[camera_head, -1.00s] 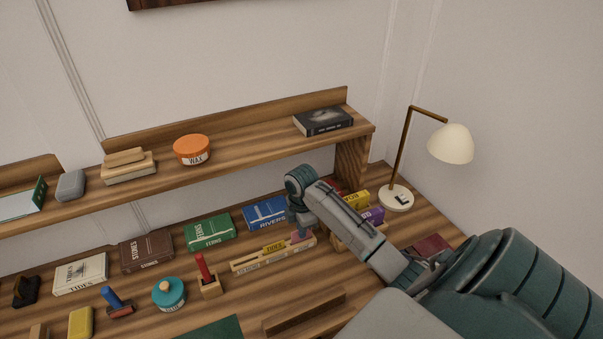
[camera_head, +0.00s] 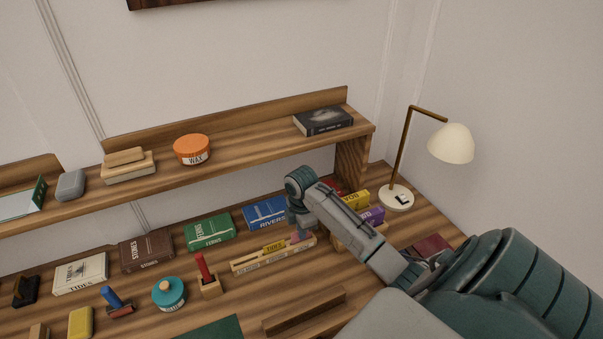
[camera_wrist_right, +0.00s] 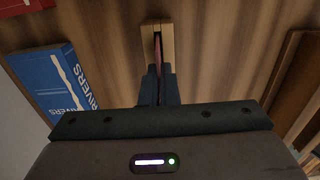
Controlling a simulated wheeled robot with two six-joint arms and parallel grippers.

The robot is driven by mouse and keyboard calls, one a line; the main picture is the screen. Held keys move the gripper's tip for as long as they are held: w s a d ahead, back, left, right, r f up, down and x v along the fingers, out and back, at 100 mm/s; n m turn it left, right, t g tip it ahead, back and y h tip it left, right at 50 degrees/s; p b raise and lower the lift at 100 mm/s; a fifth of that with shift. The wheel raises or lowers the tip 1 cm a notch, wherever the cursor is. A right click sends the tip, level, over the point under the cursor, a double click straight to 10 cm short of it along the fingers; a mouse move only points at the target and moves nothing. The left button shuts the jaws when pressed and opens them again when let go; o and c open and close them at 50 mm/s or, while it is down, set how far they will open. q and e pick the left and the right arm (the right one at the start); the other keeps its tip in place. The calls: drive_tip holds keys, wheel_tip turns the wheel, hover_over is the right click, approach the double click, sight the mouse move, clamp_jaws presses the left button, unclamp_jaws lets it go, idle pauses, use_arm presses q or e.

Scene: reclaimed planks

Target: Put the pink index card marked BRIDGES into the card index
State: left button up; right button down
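A pink card (camera_head: 301,237) stands at the right end of a long, slotted wooden holder (camera_head: 250,266) on the desk. The holder also has a yellow card (camera_head: 273,246) in it. My right gripper (camera_wrist_right: 157,88) is shut on the pink card, which shows edge-on in the right wrist view (camera_wrist_right: 158,50) between the holder's two wooden sides. In the head view my right gripper (camera_head: 299,229) is low over that end. The card's lettering cannot be read. A wooden box with coloured tabbed pieces (camera_head: 345,241) is partly hidden behind my right forearm. My left gripper is out of view.
The shelf (camera_head: 250,138) overhangs behind; a lamp (camera_head: 397,198) stands right.

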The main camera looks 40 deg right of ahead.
drive_tip(key=shift+f, duration=0.75)
drive_tip(key=c, duration=1.6)
unclamp_jaws()
wheel_tip(320, 180, up, 8)
drive_tip(key=shift+r+b, duration=0.2)
drive_tip(key=shift+b, duration=0.65)
drive_tip(key=shift+r+p, duration=0.7)
drive_tip(key=shift+r, duration=0.55)
